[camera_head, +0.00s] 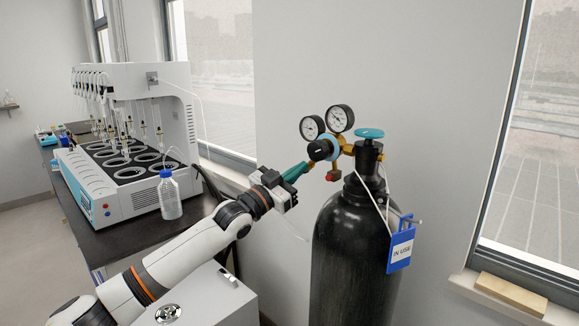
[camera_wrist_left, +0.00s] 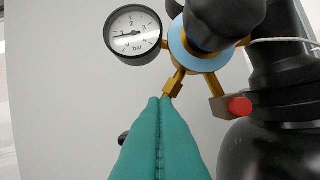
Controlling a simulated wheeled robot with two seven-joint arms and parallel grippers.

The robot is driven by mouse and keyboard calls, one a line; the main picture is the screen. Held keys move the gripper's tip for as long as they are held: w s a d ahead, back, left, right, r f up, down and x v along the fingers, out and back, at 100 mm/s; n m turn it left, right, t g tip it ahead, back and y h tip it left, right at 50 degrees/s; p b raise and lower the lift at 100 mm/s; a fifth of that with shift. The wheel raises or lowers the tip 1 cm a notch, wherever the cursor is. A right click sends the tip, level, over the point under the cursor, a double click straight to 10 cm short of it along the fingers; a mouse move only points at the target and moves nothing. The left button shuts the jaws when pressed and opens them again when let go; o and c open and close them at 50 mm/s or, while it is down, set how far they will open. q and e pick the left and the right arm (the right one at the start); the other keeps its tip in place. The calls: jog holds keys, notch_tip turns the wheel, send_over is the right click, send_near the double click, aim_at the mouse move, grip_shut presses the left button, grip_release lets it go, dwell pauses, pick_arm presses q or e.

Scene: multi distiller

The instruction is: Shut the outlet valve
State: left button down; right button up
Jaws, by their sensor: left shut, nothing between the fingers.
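The gas cylinder (camera_head: 350,250) stands upright with a teal handwheel (camera_head: 369,133) on top. Its brass regulator has two round gauges (camera_head: 340,118), a black knob (camera_head: 318,150) with a light blue ring, and a red part (camera_head: 332,177) below. My left gripper (camera_head: 306,166) is shut and empty, its teal fingers just left of and below the black knob. In the left wrist view, the fingertips (camera_wrist_left: 160,101) overlap the lower end of a brass outlet stem (camera_wrist_left: 173,84); contact is unclear. A small black part (camera_wrist_left: 123,138) shows left of the fingers, mostly hidden behind them.
A blue "IN USE" tag (camera_head: 400,246) hangs by a white cord from the cylinder neck. A white multi distiller (camera_head: 150,110) and a blue-capped bottle (camera_head: 169,197) stand on the dark bench at left. A wooden block (camera_head: 510,294) lies on the right windowsill.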

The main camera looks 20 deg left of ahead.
pick_arm(q)
jog(key=shift+d+f+m+g+h+p, duration=0.1)
jog(key=shift+m+g+h+p, duration=0.35)
jog(key=shift+m, duration=0.6)
jog(key=shift+a+f+m+g+h+p, duration=0.1)
jog(key=shift+m+g+h+p, duration=0.1)
jog(key=shift+m+p, duration=0.6)
jog(key=shift+d+f+m+g+h+p, duration=0.1)
jog(key=shift+m+g+h+p, duration=0.25)
jog(key=shift+m, duration=1.2)
jog(key=shift+f+p, duration=0.15)
jog(key=shift+p, duration=0.35)
dwell(1.0)
dwell(0.7)
